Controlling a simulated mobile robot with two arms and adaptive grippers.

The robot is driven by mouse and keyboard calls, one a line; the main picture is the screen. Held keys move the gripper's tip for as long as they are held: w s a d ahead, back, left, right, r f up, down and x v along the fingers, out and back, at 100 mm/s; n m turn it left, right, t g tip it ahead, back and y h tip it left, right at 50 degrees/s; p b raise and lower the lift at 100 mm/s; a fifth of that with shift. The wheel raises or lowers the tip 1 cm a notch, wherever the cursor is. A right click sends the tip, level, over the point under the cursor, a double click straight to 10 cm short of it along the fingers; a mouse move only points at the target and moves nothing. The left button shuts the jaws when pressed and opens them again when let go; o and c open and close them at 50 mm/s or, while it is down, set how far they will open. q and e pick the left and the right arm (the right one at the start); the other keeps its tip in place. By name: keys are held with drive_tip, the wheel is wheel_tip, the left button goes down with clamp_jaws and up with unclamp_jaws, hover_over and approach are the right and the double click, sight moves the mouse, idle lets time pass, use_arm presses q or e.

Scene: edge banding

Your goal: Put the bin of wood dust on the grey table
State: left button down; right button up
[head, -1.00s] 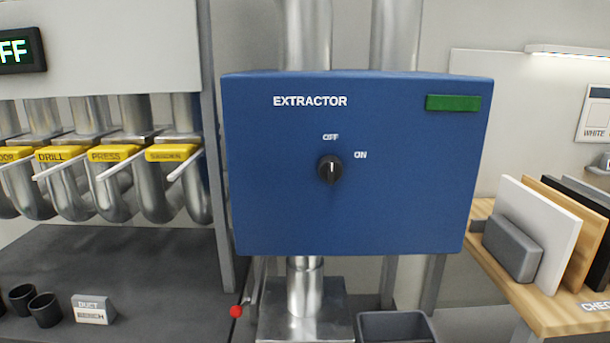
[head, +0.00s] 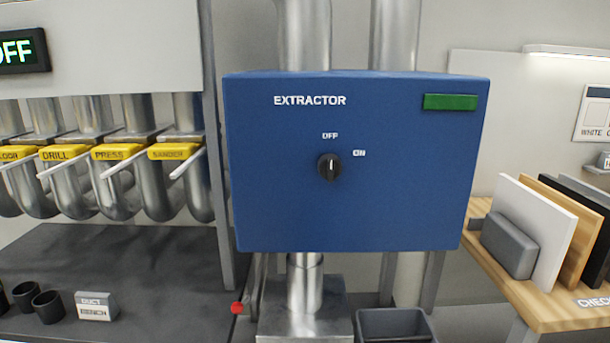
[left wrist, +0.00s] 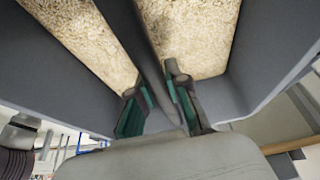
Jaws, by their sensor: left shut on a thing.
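A grey bin (left wrist: 60,80) fills much of the left wrist view, with tan wood dust (left wrist: 195,35) inside. A grey bar (left wrist: 150,50) runs across its middle, with dust on both sides. My left gripper (left wrist: 155,95) has its green-padded fingers shut on this bar from either side. Neither gripper shows in the head view. A dark grey table (head: 130,265), with a DUCT BENCH sign (head: 95,307), stands at the left in the head view. Its visible top is mostly bare. The held bin cannot be made out in the head view.
A blue extractor box (head: 400,190) with a black knob (head: 329,167) stands ahead. A grey open container (head: 395,322) is below it, its contents hidden. Black cups (head: 47,307) sit on the dark table's front left. A wooden table (head: 520,300) with upright boards is at the right.

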use_arm(q)
drive_tip(key=w+a+r+n+t, duration=0.1)
drive_tip(key=w+a+r+n, duration=0.1)
drive_tip(key=a, duration=0.2)
drive_tip(key=w+a+r+n+t+y, duration=0.1)
drive_tip(key=w+a+r+n, duration=0.1)
drive_tip(key=a+n, duration=0.1)
drive_tip(key=w+a+r+n, duration=0.2)
drive_tip(key=a+r, duration=0.1)
drive_tip(key=a, duration=0.2)
drive_tip(key=shift+w+a+n+t, duration=0.2)
drive_tip(key=shift+w+n+t, duration=0.2)
drive_tip(key=w+a+r+n+y, duration=0.2)
drive_tip(key=a+r+n, duration=0.5)
drive_tip(key=a, duration=0.4)
drive_tip(key=shift+r+t+y, duration=0.4)
drive_tip(key=shift+r+y, duration=0.1)
drive_tip(key=shift+y, duration=0.1)
drive_tip(key=shift+w+d, duration=0.1)
